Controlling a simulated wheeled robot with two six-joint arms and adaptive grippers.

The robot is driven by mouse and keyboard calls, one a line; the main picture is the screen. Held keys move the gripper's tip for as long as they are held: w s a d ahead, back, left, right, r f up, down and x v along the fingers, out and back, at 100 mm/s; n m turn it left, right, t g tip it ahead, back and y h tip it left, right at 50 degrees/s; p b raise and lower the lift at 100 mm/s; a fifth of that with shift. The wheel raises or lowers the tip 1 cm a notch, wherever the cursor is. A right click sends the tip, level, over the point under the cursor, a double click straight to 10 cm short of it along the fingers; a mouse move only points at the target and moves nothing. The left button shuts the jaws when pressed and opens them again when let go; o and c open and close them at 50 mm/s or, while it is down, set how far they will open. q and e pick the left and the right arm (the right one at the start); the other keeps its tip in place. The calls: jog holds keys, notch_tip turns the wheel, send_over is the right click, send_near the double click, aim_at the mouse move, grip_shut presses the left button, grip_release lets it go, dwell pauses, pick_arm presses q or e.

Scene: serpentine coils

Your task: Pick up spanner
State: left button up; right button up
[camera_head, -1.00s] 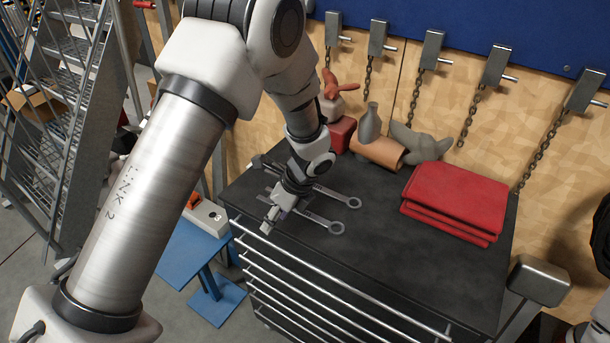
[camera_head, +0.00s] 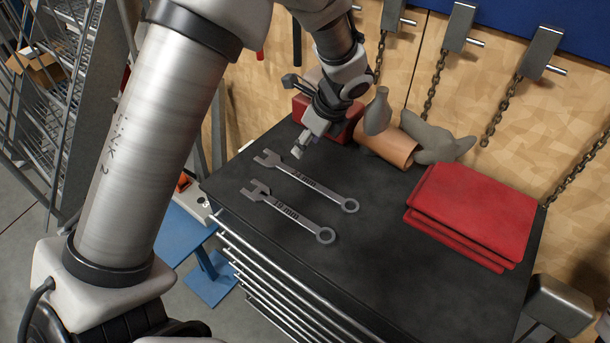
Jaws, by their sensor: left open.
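Two grey open-ended spanners lie flat, side by side, on the black top of a tool cabinet (camera_head: 400,290). The rear spanner (camera_head: 308,181) and the front spanner (camera_head: 290,213) both have the open jaw at the left and the ring end at the right. My left gripper (camera_head: 300,148) is open and empty. It is above and behind the rear spanner's jaw end, apart from both spanners. My right gripper is not in view.
A folded red cloth pile (camera_head: 475,212) lies at the right of the cabinet top. Chains hang behind. The front middle is clear.

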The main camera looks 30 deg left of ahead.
pick_arm(q)
jog(key=b, duration=0.3)
send_near(297, 174)
jog(key=shift+s, duration=0.55)
jog(key=x, duration=0.2)
jog(key=p+x, duration=0.1)
jog(key=x, duration=0.4)
jog(key=shift+w+p, duration=0.3)
jog(key=shift+w, duration=0.05)
jog(key=shift+w+a+f, duration=0.2)
jog(key=shift+w+f, duration=0.05)
jog(key=shift+f, duration=0.2)
jog(key=shift+s+r, duration=0.1)
jog(key=shift+r, duration=0.05)
grip_shut()
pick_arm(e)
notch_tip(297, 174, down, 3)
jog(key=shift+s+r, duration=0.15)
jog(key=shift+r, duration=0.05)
